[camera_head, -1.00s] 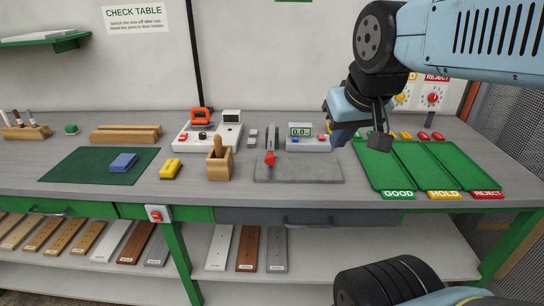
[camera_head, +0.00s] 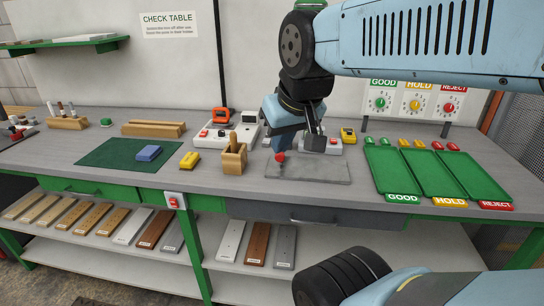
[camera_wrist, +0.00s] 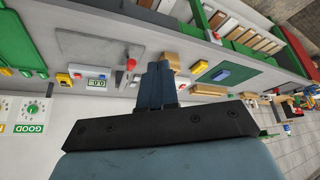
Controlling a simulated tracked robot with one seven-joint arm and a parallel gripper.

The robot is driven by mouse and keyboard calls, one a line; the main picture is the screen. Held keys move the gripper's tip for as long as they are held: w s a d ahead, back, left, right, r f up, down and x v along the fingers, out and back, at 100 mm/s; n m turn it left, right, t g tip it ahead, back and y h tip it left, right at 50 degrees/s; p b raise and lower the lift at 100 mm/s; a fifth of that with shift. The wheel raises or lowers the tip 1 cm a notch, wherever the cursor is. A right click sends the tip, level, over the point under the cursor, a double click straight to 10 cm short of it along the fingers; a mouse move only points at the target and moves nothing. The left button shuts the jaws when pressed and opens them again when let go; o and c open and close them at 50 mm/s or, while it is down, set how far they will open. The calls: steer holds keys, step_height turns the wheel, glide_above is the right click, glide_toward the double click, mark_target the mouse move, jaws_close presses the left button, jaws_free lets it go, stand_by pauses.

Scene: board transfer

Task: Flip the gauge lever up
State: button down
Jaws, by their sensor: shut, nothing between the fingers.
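The gauge has a flat grey plate (camera_head: 308,168), a lever with a red knob (camera_head: 280,157) and a white readout box (camera_head: 334,147). The red knob sits low at the plate's back left corner. In the wrist view, the red knob (camera_wrist: 131,64) shows just left of my fingertips, and the readout (camera_wrist: 96,83) is lit. My gripper (camera_head: 284,143) is shut and empty, just above and behind the knob in the head view. It hides the lever's mount and part of the readout box. I cannot tell whether it touches the lever.
A wooden holder (camera_head: 233,160) stands close left of the plate, with a yellow block (camera_head: 189,160) beyond it. Green, labelled trays (camera_head: 388,170) lie to the right. A yellow device (camera_head: 348,136) stands behind the plate. The plate's front half is clear.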

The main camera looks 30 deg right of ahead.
steer(key=w+f+m+g+y, duration=0.1)
steer(key=w+f+m, duration=0.1)
steer(key=w+m, duration=0.15)
steer(key=m+t+y, duration=0.3)
steer(key=m+y, duration=0.1)
steer(key=m, duration=1.6)
glide_toward(290, 166)
step_height(290, 166, up, 3)
steer(key=shift+d+r, duration=0.15)
steer(key=x, duration=1)
steer(key=shift+a, duration=0.2)
